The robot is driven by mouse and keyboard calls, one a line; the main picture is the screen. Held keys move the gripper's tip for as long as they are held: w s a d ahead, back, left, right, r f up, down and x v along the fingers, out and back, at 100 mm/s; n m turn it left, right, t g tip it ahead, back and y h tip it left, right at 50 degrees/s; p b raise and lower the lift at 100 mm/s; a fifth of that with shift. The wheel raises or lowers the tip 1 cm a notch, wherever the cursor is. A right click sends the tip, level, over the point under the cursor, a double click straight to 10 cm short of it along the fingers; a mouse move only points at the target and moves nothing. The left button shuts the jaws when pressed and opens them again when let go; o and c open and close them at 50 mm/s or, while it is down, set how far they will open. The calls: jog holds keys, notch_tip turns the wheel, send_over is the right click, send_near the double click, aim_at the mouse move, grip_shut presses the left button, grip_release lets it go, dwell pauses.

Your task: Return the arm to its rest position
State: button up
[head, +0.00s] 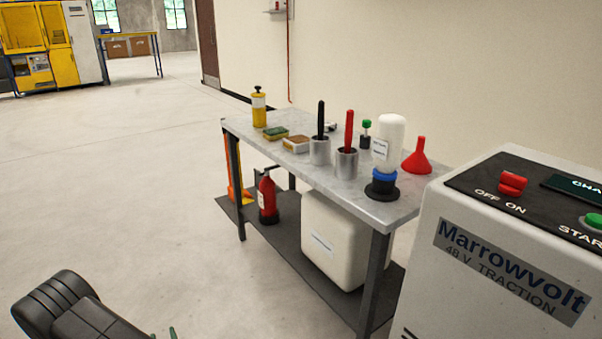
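Part of my dark arm (75,310) shows at the bottom left corner, low over the bare floor and well left of the bench. No held object shows.
A metal-topped bench (340,190) carries a yellow bottle (259,108), two metal cups with black and red handles, a white bottle (388,145) and a red funnel (417,158). A Marrowvolt charger cabinet (500,250) stands at right. Floor at left is clear.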

jog(key=w+d+r+m+t+h, duration=0.2)
jog(key=w+d+m+h, duration=0.3)
jog(key=w+d, duration=0.8)
jog(key=shift+d+r+h+b, duration=0.5)
jog(key=shift+d+h, duration=0.8)
jog(key=shift+d, duration=0.45)
